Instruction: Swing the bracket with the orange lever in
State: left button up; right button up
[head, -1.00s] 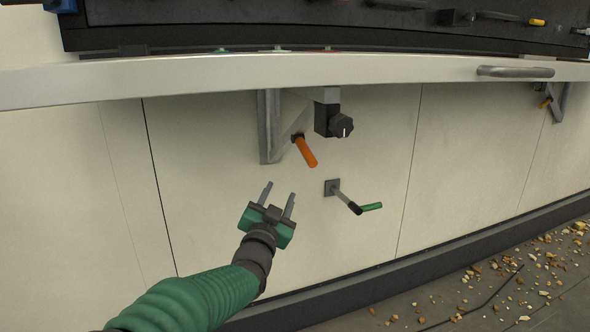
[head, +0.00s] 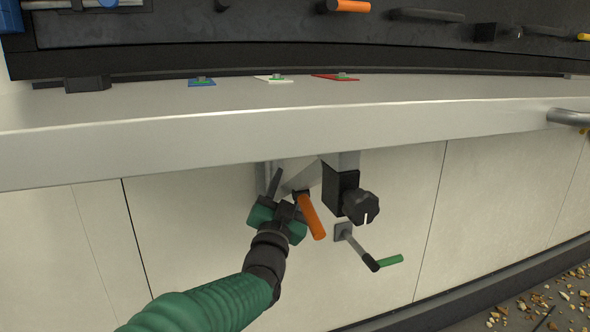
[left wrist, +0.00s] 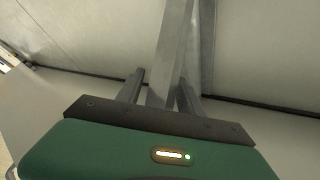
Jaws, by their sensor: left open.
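The grey metal bracket (head: 309,176) hangs under the white worktop, and its orange lever (head: 312,218) points down and to the right. My left gripper (head: 286,184) is open just under the worktop, at the bracket and left of the orange lever. It hides part of the bracket. In the left wrist view, the bracket's grey bar (left wrist: 173,50) runs down between the two open fingers (left wrist: 158,92) of my left gripper. I cannot tell whether a finger touches it. The orange lever does not show there. My right gripper is not in view.
A black knob (head: 361,206) on a black block sits right of the lever, under the worktop (head: 200,135). A crank with a green handle (head: 390,260) sticks out of the panel below it. The panel left of my arm is clear.

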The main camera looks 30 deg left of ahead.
pick_arm(q)
jog(key=shift+w+a+r, duration=0.1)
jog(key=shift+a, duration=0.05)
jog(key=shift+d+r, duration=0.1)
jog(key=shift+d, duration=0.1)
jog(key=shift+c, duration=1.4)
jog(key=shift+a, duration=0.1)
grip_shut()
jog(key=shift+f, duration=0.25)
